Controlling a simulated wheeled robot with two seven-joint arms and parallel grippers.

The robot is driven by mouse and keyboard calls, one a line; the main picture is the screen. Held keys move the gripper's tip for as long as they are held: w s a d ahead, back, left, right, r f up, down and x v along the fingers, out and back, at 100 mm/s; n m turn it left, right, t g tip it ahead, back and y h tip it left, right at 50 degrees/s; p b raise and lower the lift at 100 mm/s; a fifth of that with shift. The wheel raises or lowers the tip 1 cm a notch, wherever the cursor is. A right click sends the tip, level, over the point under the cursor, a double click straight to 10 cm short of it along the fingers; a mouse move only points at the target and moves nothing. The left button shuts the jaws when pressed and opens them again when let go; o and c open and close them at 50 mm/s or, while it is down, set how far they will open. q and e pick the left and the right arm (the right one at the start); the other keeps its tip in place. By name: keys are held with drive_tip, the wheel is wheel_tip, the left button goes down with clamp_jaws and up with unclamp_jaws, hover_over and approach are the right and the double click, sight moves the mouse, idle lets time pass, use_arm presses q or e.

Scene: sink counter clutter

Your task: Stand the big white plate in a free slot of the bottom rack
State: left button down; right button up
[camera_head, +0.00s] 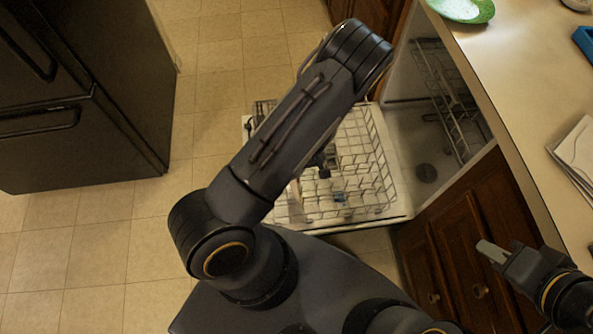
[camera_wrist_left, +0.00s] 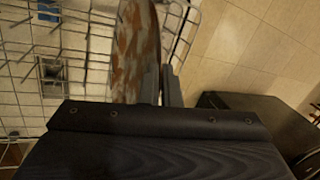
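The big white plate (camera_wrist_left: 136,50), stained brown, shows steeply from the side in the left wrist view. The gripper appears shut on the plate; the other finger is hidden. The plate is over or in the wire bottom rack (camera_wrist_left: 85,60); I cannot tell whether it touches the wires. In the head view my left arm covers most of the plate and part of the pulled-out rack (camera_head: 377,155). My right gripper (camera_head: 491,251) is empty beside the counter; its finger gap cannot be made out.
The open dishwasher (camera_head: 425,172) is under the counter (camera_head: 525,100), with another rack (camera_head: 450,100) inside. A green-rimmed plate (camera_head: 465,10) and white papers (camera_head: 577,157) lie on the counter. A dark fridge (camera_head: 90,110) stands left, with clear floor between.

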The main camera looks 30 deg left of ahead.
use_arm(q)
drive_tip(key=shift+f, duration=0.25)
idle(0.3)
drive_tip(key=c, duration=1.6)
unclamp_jaws()
drive_tip(key=shift+r, duration=0.1)
drive_tip(key=v, duration=0.7)
drive_tip(key=shift+w+d+r, duration=0.1)
drive_tip(key=shift+r, duration=0.2)
